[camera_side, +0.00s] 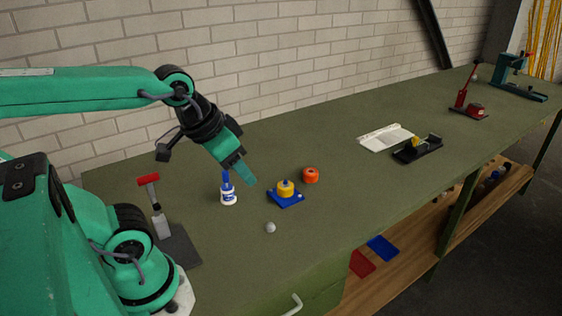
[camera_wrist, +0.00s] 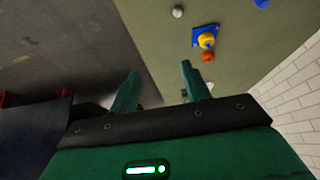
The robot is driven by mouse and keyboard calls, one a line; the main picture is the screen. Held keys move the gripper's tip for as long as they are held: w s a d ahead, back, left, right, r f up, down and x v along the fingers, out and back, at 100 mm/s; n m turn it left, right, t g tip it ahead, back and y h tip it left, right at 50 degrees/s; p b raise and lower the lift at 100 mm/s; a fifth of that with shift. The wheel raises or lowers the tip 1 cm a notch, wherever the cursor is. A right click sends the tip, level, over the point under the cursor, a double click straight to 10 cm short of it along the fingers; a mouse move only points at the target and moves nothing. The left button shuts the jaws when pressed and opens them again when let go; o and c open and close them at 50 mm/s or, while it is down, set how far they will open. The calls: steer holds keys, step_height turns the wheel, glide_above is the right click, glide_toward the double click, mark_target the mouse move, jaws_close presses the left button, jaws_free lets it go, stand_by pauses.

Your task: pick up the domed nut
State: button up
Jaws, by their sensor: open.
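The domed nut (camera_side: 270,228) is a small, light grey rounded piece on the green bench top, in front of the blue plate in the side view. In the wrist view the domed nut (camera_wrist: 178,12) shows at the top, beyond the fingertips. My gripper (camera_side: 247,176) is raised above the bench, behind and to the left of the nut in the side view. In the wrist view my gripper (camera_wrist: 158,80) has its two green fingers apart with nothing between them.
A blue plate (camera_side: 273,196) bears a yellow part (camera_side: 286,187). An orange ring (camera_side: 310,175) lies behind it. A red-topped tool (camera_side: 149,181) stands on the left. The bench (camera_side: 330,215) around the nut is clear.

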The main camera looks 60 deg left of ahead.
steer(key=w, duration=0.1)
steer(key=n+g, duration=0.5)
glide_above(270, 230)
step_height(270, 230, down, 15)
steer(key=shift+w+a+f+n, duration=0.3)
steer(key=shift+a+f+n, duration=0.1)
steer(key=shift+f, duration=0.2)
steer(key=shift+f, duration=1.35)
steer(key=shift+a+f, duration=0.1)
steer(key=shift+f, duration=2.45)
